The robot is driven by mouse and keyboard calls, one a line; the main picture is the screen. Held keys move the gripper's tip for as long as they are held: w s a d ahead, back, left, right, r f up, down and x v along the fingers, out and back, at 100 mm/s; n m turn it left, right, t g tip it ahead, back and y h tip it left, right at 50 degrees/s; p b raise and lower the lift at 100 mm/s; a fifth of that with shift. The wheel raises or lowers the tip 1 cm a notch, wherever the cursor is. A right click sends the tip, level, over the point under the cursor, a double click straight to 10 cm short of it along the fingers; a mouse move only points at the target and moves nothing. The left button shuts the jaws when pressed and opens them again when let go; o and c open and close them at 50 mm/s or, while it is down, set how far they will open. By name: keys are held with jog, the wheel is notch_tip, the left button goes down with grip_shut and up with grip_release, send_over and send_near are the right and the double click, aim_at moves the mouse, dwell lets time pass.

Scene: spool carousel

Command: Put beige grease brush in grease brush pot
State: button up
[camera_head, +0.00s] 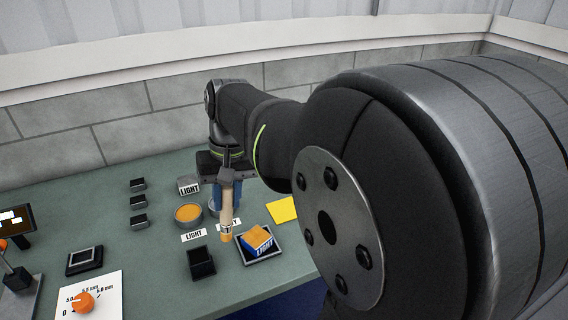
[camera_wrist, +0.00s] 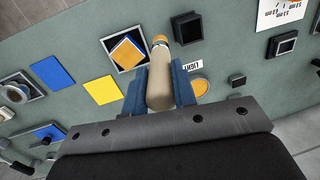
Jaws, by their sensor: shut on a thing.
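The beige grease brush (camera_head: 227,217) is upright in my gripper (camera_head: 228,197), bristle end down. In the wrist view my gripper's blue fingers (camera_wrist: 160,86) are shut on the brush's beige handle (camera_wrist: 160,92). Its metal band and orange tip (camera_wrist: 160,41) point away from the wrist. A black square open pot (camera_head: 202,264), which looks like the grease brush pot, stands on the green table. It also shows in the wrist view (camera_wrist: 187,28), just right of the brush tip. The brush appears above the table and outside the pot; its exact height is unclear.
A tray (camera_head: 262,258) with an orange-and-blue block is right of the pot. A round orange-topped tin (camera_head: 188,213) is behind it. A yellow square (camera_head: 282,210) lies right, and several small black holders (camera_head: 139,204) stand left. A dial panel (camera_head: 90,297) is front left.

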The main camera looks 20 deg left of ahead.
jog(key=s+a+f+n+t+h, duration=0.1)
jog(key=s+a+n+t, duration=0.1)
jog(key=s+a+n, duration=0.4)
notch_tip(320, 180, down, 8)
jog(key=n, duration=0.1)
jog(key=shift+w+a+f, duration=0.15)
jog(key=shift+w+a, duration=0.2)
jog(key=shift+a, duration=0.1)
jog(key=shift+f, duration=0.1)
jog(key=o, duration=1)
notch_tip(320, 180, up, 12)
